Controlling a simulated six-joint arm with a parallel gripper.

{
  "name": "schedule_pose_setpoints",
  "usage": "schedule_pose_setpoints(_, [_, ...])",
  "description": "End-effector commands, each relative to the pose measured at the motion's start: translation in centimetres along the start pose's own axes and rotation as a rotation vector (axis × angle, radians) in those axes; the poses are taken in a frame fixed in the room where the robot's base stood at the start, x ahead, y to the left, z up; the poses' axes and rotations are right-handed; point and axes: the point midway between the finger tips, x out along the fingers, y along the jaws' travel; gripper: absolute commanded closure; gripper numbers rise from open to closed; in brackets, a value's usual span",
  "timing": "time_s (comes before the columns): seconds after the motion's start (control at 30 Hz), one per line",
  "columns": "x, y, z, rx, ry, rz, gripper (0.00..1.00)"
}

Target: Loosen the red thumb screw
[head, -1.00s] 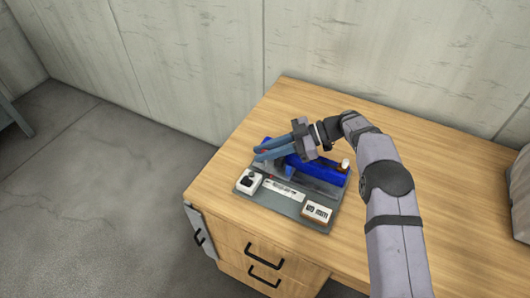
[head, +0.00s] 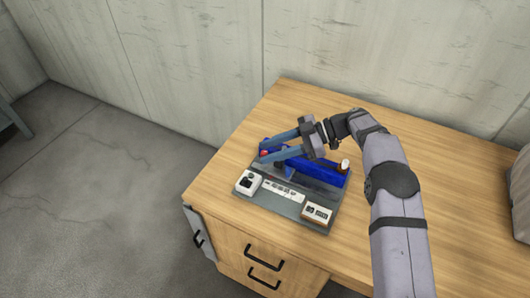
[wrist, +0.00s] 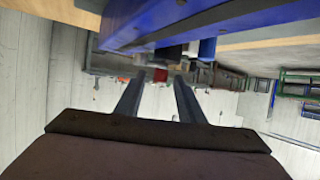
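The red thumb screw (head: 264,153) shows as a small red spot at the left end of the blue jack body (head: 322,170) in the head view. My gripper (head: 262,151) is open, its two long blue-grey fingers pointing left above the jack. The red spot appears between the fingertips. In the wrist view a red piece (wrist: 160,75) shows between the tips of my gripper (wrist: 158,79), with a visible space on each side. Whether the fingertips reach past the screw or stop short of it, I cannot tell.
The jack sits on a grey base plate (head: 270,202) on the wooden table (head: 225,180). The plate also carries a white box with a black top (head: 248,182), a label strip (head: 284,190) and a small display box (head: 317,212). A white-topped brown knob (head: 345,165) stands at the jack's right end.

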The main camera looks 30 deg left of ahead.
Motion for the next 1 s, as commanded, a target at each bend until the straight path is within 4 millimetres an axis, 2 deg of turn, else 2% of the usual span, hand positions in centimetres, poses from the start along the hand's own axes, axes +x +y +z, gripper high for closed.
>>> schedule_pose_setpoints(0.1, [-1.8,0.1,0.2,-0.002,0.0,0.003,0.65])
schedule_pose_setpoints(0.3, [-4.1,0.1,0.1,-0.001,0.001,0.002,0.65])
schedule_pose_setpoints(0.5, [-5.1,0.0,0.0,-0.001,0.001,0.0,0.65])
schedule_pose_setpoints(0.87, [-4.7,-0.1,-0.5,-0.004,0.001,-0.01,0.65])
schedule_pose_setpoints(0.97, [-3.3,-0.3,-2.2,-0.022,0.0,-0.041,0.65])
schedule_pose_setpoints(1.0, [-2.5,-0.5,-3.8,-0.042,-0.003,-0.058,0.65])
